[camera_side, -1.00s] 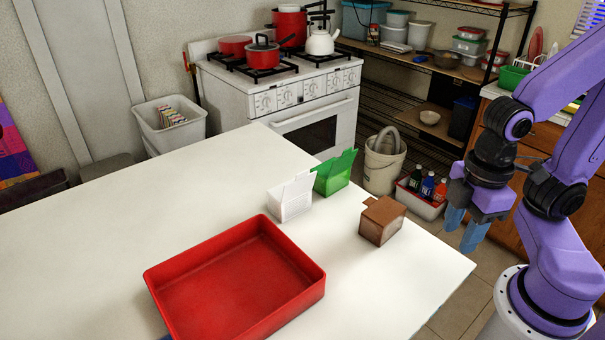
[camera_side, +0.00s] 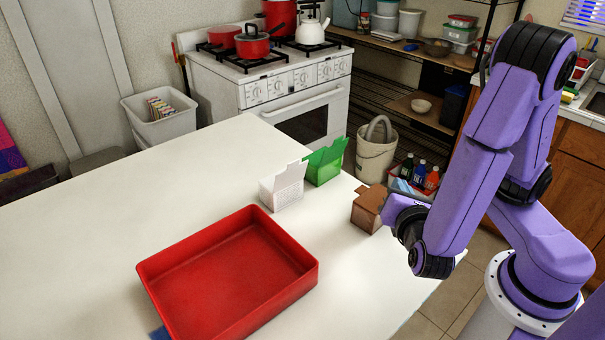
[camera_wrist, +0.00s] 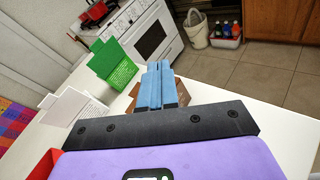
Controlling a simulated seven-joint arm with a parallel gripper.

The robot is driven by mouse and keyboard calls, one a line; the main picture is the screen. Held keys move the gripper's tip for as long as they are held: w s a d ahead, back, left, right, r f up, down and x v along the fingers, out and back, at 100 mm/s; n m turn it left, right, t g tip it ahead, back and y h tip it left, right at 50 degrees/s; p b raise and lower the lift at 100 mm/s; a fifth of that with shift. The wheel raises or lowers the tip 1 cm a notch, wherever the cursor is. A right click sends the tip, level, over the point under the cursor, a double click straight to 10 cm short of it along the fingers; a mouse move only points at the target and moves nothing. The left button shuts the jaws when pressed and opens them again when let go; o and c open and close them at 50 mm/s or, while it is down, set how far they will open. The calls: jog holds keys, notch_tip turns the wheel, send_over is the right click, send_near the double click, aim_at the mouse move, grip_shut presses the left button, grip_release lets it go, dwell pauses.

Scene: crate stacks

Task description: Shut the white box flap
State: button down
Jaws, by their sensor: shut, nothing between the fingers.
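The small white box (camera_side: 283,193) stands on the white table with its flap (camera_side: 291,172) standing up, open. It also shows at the left of the wrist view (camera_wrist: 72,110), flap raised. My gripper (camera_wrist: 158,68) is shut and empty, its blue fingers side by side. In the side view, the blue fingers (camera_side: 404,187) show only partly behind my arm, to the right of the white box and apart from it. In the wrist view, the fingers cover much of the brown box (camera_side: 367,210).
A green box (camera_side: 325,168) with a raised flap stands just behind the white box. A red tray (camera_side: 300,279) lies in front. The table's left side is clear. Beyond the table stand a stove (camera_side: 290,92) and a bucket (camera_side: 374,158).

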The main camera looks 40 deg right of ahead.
aim_at(292, 164)
jog(key=a+n+t+y, duration=0.3)
jog(key=a+n, duration=0.1)
jog(key=a+f+n+t+y, duration=0.1)
jog(key=a+n+t+y, duration=0.2)
jog(key=a+n, duration=0.1)
jog(key=w+a+f+n+t+y, duration=0.1)
jog(key=a+n+t+y, duration=0.2)
jog(key=a+y, duration=0.1)
jog(key=shift+w+f+n+t, duration=0.1)
jog(key=shift+f+n+t, duration=0.15)
jog(key=shift+n+t, duration=0.15)
jog(key=shift+w+a, duration=0.1)
jog(key=shift+w, duration=0.05)
jog(key=x, duration=1.3)
jog(key=shift+w+r, duration=0.1)
jog(key=shift+w, duration=0.3)
jog(key=shift+a+r, duration=0.1)
